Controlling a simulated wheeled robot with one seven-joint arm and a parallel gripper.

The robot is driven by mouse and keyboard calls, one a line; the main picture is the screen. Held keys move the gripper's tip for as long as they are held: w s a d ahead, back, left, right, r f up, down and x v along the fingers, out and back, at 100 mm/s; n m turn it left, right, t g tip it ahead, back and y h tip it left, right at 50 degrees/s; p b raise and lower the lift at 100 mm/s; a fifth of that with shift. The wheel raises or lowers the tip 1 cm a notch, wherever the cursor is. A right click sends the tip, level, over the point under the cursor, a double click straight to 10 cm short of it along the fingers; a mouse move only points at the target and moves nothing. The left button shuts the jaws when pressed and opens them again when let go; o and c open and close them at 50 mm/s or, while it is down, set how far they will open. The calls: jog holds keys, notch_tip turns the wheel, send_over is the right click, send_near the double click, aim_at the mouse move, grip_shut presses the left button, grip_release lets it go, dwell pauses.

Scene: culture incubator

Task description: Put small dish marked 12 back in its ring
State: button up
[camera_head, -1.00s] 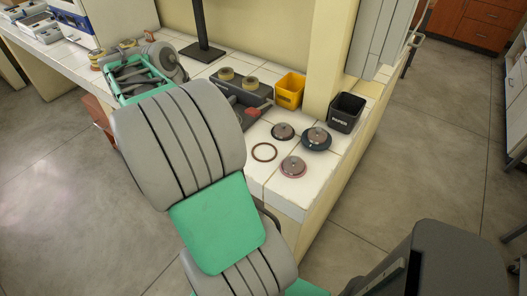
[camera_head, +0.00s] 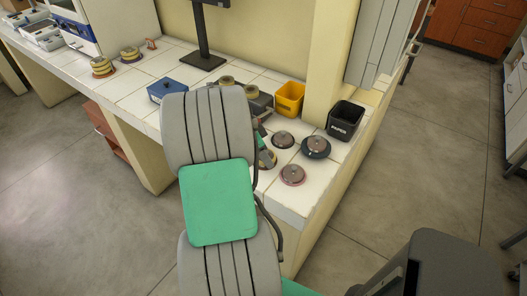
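My arm covers much of the bench, and only a sliver of my gripper (camera_head: 262,143) shows past its right edge. The fingertips are hidden, so I cannot see whether they hold anything. Just beside it is the brown ring (camera_head: 268,159), mostly hidden by the arm; I cannot tell whether a dish sits in it. Three round dishes lie to its right: a dark one (camera_head: 284,139), a larger one on a dark base (camera_head: 315,147), and one with a reddish rim (camera_head: 293,175). No number 12 is legible on any dish.
A yellow bin (camera_head: 289,99) and a black bin (camera_head: 345,120) stand behind the dishes. A blue box (camera_head: 166,90), dish stacks (camera_head: 103,67) and a monitor stand (camera_head: 203,60) are further left. The bench's front right corner is clear.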

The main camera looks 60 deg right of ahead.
jog(key=shift+f+b, duration=0.25)
jog(key=shift+b, duration=0.1)
jog(key=o, duration=1.5)
jog(key=shift+r, duration=0.15)
jog(key=shift+o, duration=0.2)
